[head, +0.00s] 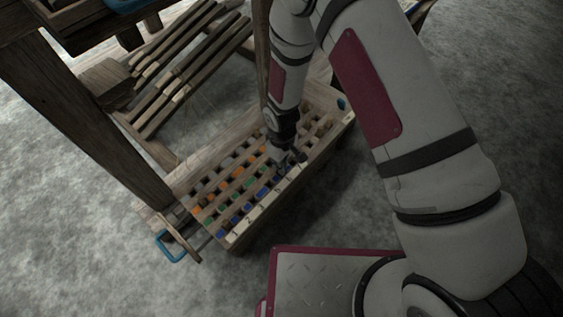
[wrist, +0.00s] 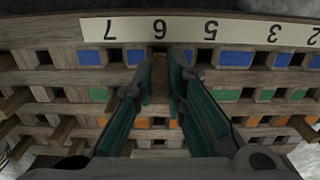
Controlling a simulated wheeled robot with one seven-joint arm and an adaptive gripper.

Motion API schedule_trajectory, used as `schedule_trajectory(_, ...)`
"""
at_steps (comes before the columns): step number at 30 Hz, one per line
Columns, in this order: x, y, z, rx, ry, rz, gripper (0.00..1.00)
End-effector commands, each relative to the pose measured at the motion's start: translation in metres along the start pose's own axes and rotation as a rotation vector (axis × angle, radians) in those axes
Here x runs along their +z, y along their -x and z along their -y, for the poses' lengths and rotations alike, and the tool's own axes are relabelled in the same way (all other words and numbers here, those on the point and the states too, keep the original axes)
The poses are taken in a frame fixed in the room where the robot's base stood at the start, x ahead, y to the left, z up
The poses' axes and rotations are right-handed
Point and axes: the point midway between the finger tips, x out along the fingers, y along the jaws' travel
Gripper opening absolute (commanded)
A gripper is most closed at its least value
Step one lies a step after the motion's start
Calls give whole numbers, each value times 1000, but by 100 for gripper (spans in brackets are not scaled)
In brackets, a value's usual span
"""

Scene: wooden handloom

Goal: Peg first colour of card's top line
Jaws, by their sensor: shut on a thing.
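The wooden peg board (head: 232,238) shows rows of square holes with blue, green and orange patches. In the wrist view, a numbered strip (wrist: 185,29) runs along the board's edge beside the blue row. My gripper (wrist: 160,78) is shut on a wooden peg (wrist: 160,82), over the blue row below the number 6. Blue patches (wrist: 235,58) lie on both sides. I cannot tell how deep the peg sits in a hole. My gripper (head: 288,160) also shows at the board's near side in the head view. I cannot make out a card.
Several other pegs (wrist: 14,101) stick out at the left of the wrist view. The loom's thick post (head: 85,120) and slanted wooden bars (head: 190,65) stand left of the board. A blue handle (head: 168,250) juts out at the lower left. Grey floor (head: 90,270) lies open in front.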

Motion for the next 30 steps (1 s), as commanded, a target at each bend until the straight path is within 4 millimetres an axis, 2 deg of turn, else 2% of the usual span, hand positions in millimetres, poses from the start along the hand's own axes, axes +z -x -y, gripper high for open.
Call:
schedule_trajectory(12,0,-23,0,1,0,-1,2)
schedule_trajectory(20,0,-23,0,1,0,-1,2)
schedule_trajectory(21,0,-23,0,1,0,-1,15)
schedule_trajectory(24,0,-23,0,0,0,-1,36)
schedule_trajectory(30,0,-23,0,0,0,-1,36)
